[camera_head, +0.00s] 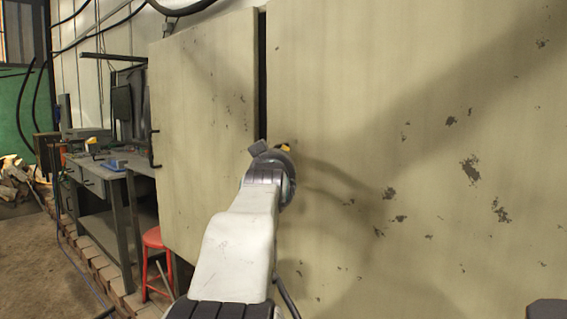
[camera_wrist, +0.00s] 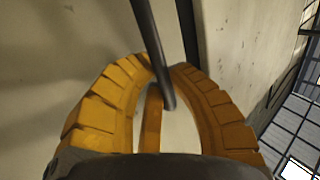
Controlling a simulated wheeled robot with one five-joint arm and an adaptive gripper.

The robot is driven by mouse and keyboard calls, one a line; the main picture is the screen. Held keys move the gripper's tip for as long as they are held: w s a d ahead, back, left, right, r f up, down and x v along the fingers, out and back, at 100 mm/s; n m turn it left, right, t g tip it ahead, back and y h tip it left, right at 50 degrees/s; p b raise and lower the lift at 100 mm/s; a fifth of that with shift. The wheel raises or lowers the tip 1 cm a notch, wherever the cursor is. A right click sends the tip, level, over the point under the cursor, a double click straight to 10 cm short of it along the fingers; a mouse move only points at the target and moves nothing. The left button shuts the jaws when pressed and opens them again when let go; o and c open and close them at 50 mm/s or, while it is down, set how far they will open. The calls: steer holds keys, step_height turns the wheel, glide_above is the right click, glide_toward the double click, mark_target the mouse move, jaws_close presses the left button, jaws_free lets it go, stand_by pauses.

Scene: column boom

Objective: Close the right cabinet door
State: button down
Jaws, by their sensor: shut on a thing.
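The right cabinet door (camera_head: 400,150) is a large beige panel with chipped paint, filling the right of the head view. A dark vertical gap (camera_head: 262,70) separates it from the beige left panel (camera_head: 200,110); how far the right door stands open is hard to tell. My gripper (camera_head: 283,149) is at the right door's left edge. In the wrist view its yellow fingers (camera_wrist: 158,90) are closed around a dark bar handle (camera_wrist: 150,45), which runs between them. The dark gap also shows in the wrist view (camera_wrist: 187,25). My gripper hides most of the handle in the head view.
The left panel has a dark handle (camera_head: 154,150) at its left edge. A grey workbench (camera_head: 100,170) and a red stool (camera_head: 154,240) stand left of the cabinet. Open floor (camera_head: 50,265) lies at lower left, with a brick edging and cables.

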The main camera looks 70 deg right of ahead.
steer(key=shift+d, duration=0.2)
stand_by(0.3)
steer(key=c, duration=1.1)
jaws_free()
steer(key=shift+s, duration=0.2)
steer(key=shift+v, duration=5.95)
